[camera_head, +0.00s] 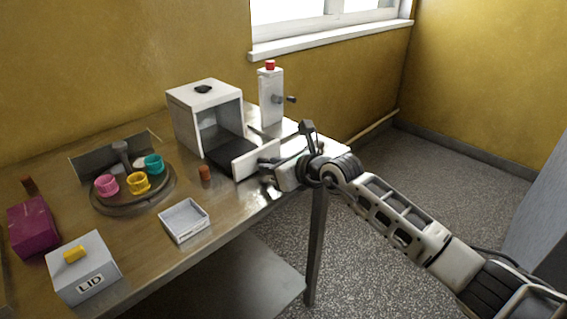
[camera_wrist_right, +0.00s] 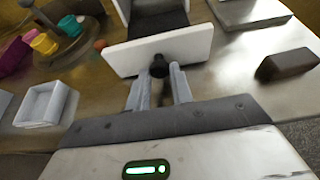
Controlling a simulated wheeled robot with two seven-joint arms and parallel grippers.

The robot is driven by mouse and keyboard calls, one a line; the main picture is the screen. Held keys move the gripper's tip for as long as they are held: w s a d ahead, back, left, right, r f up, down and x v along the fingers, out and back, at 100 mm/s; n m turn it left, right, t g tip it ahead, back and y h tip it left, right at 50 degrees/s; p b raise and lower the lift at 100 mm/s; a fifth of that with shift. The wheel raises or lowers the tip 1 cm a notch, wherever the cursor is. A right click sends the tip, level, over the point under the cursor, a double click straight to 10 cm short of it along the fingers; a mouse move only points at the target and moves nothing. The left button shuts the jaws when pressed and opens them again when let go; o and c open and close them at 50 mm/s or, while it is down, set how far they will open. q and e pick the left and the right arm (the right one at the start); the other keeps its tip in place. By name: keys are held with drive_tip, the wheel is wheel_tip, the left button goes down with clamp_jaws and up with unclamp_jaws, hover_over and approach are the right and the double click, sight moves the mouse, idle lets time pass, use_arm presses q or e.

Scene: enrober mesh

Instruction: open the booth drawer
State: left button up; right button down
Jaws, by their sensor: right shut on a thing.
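The white booth (camera_head: 205,104) stands on the metal table near the wall, its front open. Its drawer (camera_head: 254,162) sticks out of the booth, with a white front panel and a dark inside. In the right wrist view the drawer's front panel (camera_wrist_right: 130,58) is close ahead, with a black knob (camera_wrist_right: 158,64) at its middle. My right gripper (camera_wrist_right: 159,74) is shut on the knob, one finger on each side of it. In the head view the right gripper (camera_head: 277,172) is at the drawer front and hides the knob. My left gripper is out of view.
A white post with a red button (camera_head: 270,92) stands behind the drawer. A turntable (camera_head: 133,196) holds pink, yellow and teal cups.

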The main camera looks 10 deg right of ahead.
drive_tip(key=shift+f, duration=0.1)
drive_tip(key=c, duration=1.2)
unclamp_jaws()
drive_tip(key=shift+c, duration=0.2)
drive_tip(key=shift+s+d, duration=0.1)
drive_tip(key=b+v, duration=0.1)
drive_tip(key=v, duration=1.5)
